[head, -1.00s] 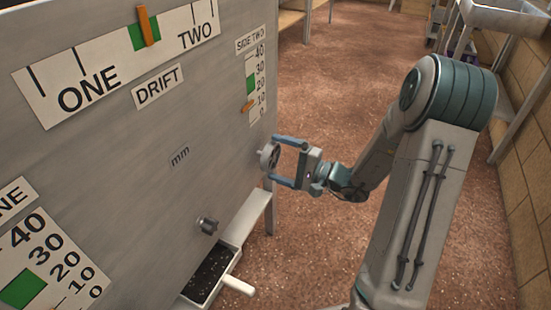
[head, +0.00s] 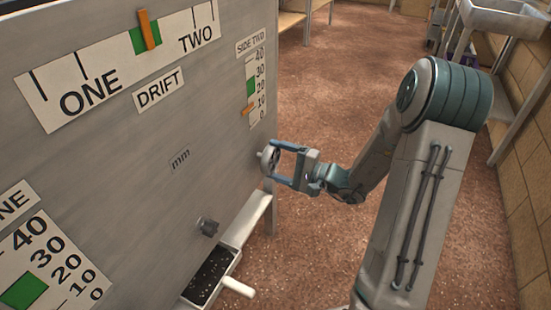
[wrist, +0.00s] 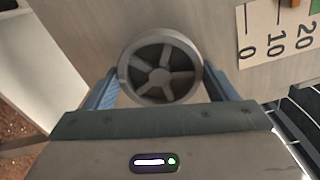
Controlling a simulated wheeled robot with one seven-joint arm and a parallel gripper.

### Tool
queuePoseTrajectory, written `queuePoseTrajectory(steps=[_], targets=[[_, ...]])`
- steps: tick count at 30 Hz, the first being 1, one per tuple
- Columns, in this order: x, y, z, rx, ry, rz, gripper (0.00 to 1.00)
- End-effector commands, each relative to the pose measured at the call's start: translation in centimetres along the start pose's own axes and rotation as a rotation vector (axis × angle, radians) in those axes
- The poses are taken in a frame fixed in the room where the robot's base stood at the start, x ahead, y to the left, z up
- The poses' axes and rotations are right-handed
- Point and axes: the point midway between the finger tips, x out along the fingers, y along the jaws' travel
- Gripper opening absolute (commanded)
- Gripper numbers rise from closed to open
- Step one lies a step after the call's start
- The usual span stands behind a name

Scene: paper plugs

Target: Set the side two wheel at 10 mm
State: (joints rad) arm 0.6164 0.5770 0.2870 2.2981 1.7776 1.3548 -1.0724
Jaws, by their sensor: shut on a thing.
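The side two wheel (head: 270,159) is a grey spoked handwheel on the right end of the panel. It shows face-on in the wrist view (wrist: 160,70). My gripper (head: 279,162) is shut on its rim, one blue finger on each side; the fingers also show in the wrist view (wrist: 161,88). The side two scale (head: 257,88) runs from 0 to 40 with a green band near 20. Its orange pointer (head: 248,110) stands near the 10 mark. In the wrist view the pointer (wrist: 290,3) is cut off by the top edge, between the 10 and 20 marks.
The drift scale (head: 120,65) has its orange pointer (head: 146,30) over the green band. A small dark knob (head: 208,227) sits below, above a tray (head: 213,275) with a white handle. A side one scale (head: 45,265) is at lower left. The floor to the right is clear.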

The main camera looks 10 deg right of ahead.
Motion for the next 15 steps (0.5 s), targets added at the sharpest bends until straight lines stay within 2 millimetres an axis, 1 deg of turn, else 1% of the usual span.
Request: queuePoseTrajectory(steps=[1,15], targets=[[-0.02,-0.25,0.10,0.030,0.000,0.001,0.55],[-0.03,-0.21,0.13,0.288,0.000,0.002,0.55]])
